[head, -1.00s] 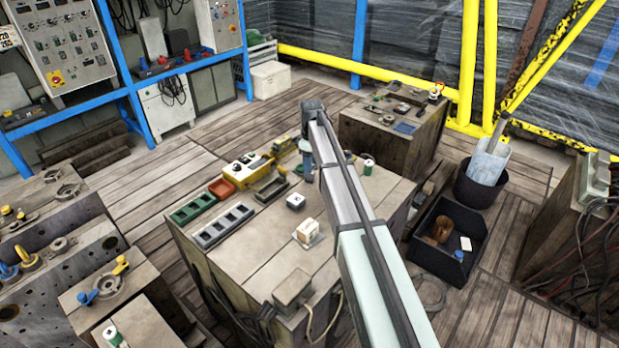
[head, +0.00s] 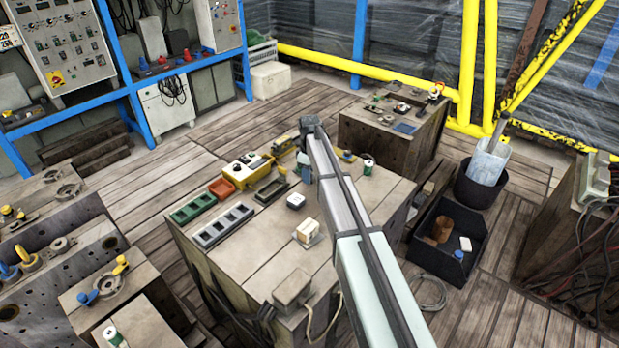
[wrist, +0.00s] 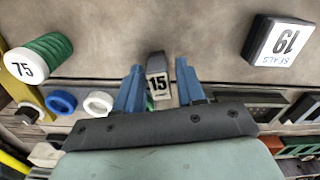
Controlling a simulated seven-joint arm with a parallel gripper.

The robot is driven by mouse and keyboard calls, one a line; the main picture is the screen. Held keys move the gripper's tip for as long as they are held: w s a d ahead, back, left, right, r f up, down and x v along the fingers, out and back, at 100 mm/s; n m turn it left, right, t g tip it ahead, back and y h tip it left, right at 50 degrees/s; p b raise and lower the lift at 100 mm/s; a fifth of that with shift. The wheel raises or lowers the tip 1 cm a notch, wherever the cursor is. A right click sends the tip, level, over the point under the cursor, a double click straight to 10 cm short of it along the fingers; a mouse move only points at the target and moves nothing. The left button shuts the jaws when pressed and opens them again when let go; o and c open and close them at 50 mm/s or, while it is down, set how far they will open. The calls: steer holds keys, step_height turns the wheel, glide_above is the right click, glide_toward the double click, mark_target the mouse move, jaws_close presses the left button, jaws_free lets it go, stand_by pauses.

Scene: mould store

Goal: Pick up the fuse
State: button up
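A small grey block-like piece marked 15 (wrist: 158,80), which I take to be the fuse, stands between my fingers in the wrist view. My gripper (wrist: 159,66) is open, with one blue finger on each side of the piece and a narrow gap visible to each. The piece's lower part is hidden by the gripper's dark front bar. In the head view my arm hides the piece and most of the gripper over the far part of the wooden bench (head: 250,262).
Green (head: 192,208) and grey trays (head: 222,226) sit on the bench's left.

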jaws_close()
